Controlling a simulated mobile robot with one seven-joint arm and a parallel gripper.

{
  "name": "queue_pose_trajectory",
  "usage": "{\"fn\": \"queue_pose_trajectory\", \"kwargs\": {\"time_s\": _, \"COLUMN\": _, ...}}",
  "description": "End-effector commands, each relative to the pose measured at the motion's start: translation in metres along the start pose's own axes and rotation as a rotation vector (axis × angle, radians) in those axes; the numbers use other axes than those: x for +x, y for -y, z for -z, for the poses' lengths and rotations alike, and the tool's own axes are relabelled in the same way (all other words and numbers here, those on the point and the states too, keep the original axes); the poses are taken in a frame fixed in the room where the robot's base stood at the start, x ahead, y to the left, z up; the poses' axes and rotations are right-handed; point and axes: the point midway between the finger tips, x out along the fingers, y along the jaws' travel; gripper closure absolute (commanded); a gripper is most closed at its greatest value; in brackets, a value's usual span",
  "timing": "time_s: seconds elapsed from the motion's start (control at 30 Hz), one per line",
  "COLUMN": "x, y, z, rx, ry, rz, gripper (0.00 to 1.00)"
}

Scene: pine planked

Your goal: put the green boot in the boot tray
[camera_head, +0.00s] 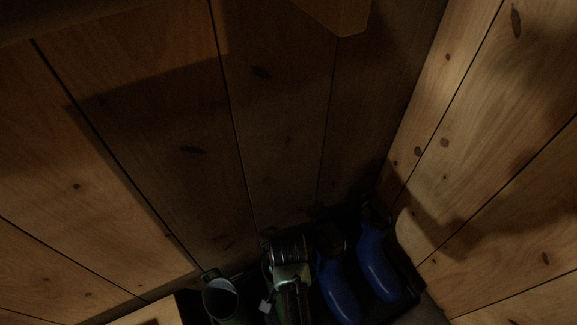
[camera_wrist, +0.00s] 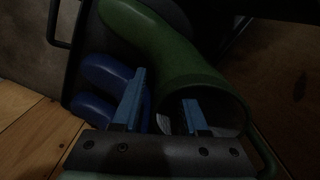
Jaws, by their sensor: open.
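My gripper (camera_wrist: 163,108) is open at the boot's top. The right finger overlaps the dark opening and the left finger is outside it; contact cannot be told. The dark boot tray (camera_head: 405,285) is at the lower right, and its edge and handle (camera_wrist: 60,30) show in the wrist view. The boot appears to lie over the tray; its underside is hidden.
Pine plank walls (camera_head: 490,130) close in behind and right. Light is dim.

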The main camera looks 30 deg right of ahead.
Motion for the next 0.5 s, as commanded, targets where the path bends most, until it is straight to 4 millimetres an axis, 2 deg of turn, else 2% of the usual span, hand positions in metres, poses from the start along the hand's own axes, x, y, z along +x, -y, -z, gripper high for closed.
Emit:
{"fn": "queue_pose_trajectory", "kwargs": {"time_s": 0.07, "x": 0.003, "y": 0.0, "z": 0.0, "rx": 0.0, "ry": 0.001, "rz": -0.001, "gripper": 0.57}}
{"fn": "queue_pose_trajectory", "kwargs": {"time_s": 0.17, "x": -0.005, "y": 0.0, "z": 0.0, "rx": 0.0, "ry": -0.001, "rz": 0.0, "gripper": 0.57}}
{"fn": "queue_pose_trajectory", "kwargs": {"time_s": 0.27, "x": -0.021, "y": 0.0, "z": 0.0, "rx": 0.0, "ry": -0.001, "rz": 0.002, "gripper": 0.57}}
{"fn": "queue_pose_trajectory", "kwargs": {"time_s": 0.5, "x": -0.075, "y": -0.001, "z": 0.0, "rx": 0.0, "ry": -0.004, "rz": 0.005, "gripper": 0.57}}
